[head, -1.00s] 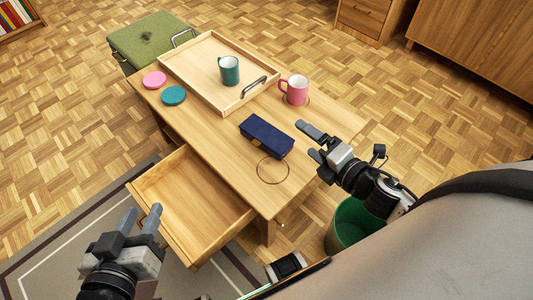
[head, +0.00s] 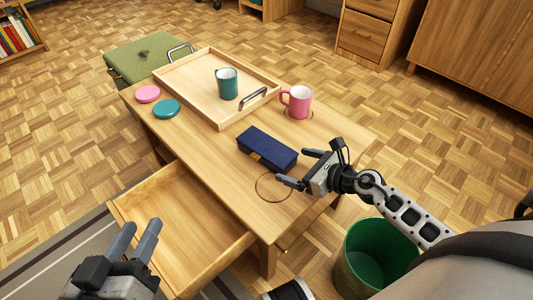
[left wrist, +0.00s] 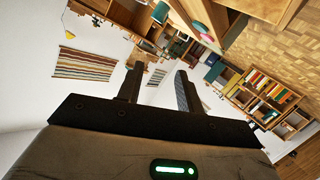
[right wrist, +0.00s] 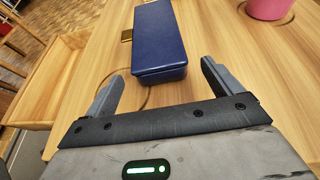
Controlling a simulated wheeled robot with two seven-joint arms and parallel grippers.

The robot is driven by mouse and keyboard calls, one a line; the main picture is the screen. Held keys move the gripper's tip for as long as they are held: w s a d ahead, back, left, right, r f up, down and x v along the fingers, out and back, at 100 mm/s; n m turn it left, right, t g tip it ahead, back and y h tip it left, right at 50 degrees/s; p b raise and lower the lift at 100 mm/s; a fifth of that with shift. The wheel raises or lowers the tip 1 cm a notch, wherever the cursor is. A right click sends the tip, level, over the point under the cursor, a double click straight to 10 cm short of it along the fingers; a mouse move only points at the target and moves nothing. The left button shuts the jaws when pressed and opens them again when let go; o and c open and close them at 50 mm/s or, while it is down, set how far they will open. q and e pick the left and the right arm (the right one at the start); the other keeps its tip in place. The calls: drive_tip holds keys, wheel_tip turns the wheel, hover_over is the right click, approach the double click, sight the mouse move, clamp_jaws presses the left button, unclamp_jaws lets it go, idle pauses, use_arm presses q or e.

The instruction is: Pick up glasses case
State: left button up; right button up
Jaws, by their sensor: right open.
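The glasses case (head: 267,148) is a dark blue box with a small gold clasp, lying on the wooden table (head: 215,160). In the right wrist view the case (right wrist: 160,42) lies just ahead, its near end roughly between the fingertips. My right gripper (head: 297,168) is open and empty beside the case's right end; it also shows in the right wrist view (right wrist: 160,80). My left gripper (head: 134,240) is open and empty, near the pulled-out drawer and away from the case.
A wooden tray (head: 192,102) holds a teal mug (head: 227,84). A pink mug (head: 298,102) stands behind the case. Pink (head: 148,94) and teal (head: 166,109) coasters lie at the left. A drawer (head: 180,225) stands open and empty. A green bin (head: 372,262) is on the floor.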

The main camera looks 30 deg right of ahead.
sight(284, 158)
drive_tip(key=x, duration=0.2)
drive_tip(key=b+x, duration=0.1)
drive_tip(key=x, duration=0.1)
drive_tip(key=r+x, duration=0.1)
drive_tip(key=x, duration=0.1)
drive_tip(key=shift+w+a+f, duration=0.15)
drive_tip(key=shift+w+a, duration=0.1)
drive_tip(key=shift+w, duration=0.25)
drive_tip(key=c, duration=1.3)
